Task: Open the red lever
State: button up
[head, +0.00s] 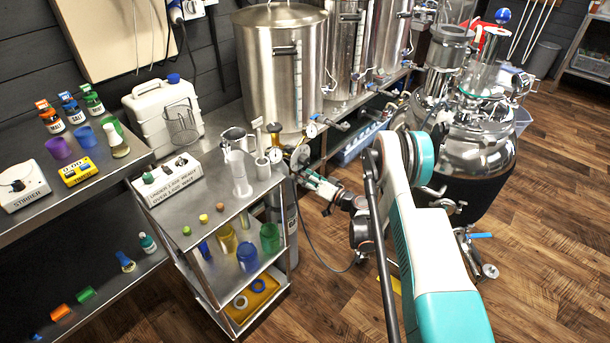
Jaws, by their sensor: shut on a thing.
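My gripper (299,166) is at the end of my arm, low in front of the nearest steel kettle (271,75). A larger red piece (490,38) shows on the glassware at the top right, far from my gripper.
A steel cart (216,230) with cylinders, beakers and a sign block stands just left of my gripper. A round gauge (275,155) is close by. A shiny vessel (465,140) stands right of my arm. The wooden floor is clear at lower right.

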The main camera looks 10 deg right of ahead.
jog(key=shift+o, duration=0.5)
jog(key=m, duration=0.3)
jog(key=shift+d+m, duration=0.1)
jog(key=shift+m, duration=0.3)
jog(key=shift+d+f+m, duration=0.15)
jog(key=shift+m, duration=0.25)
jog(key=shift+c, duration=0.6)
jog(key=shift+f+m, duration=0.1)
jog(key=shift+m, duration=0.2)
jog(key=shift+s, duration=0.15)
jog(key=o, duration=1.1)
jog(key=shift+f, duration=0.1)
jog(key=shift+c, duration=0.2)
jog(key=shift+a, duration=0.25)
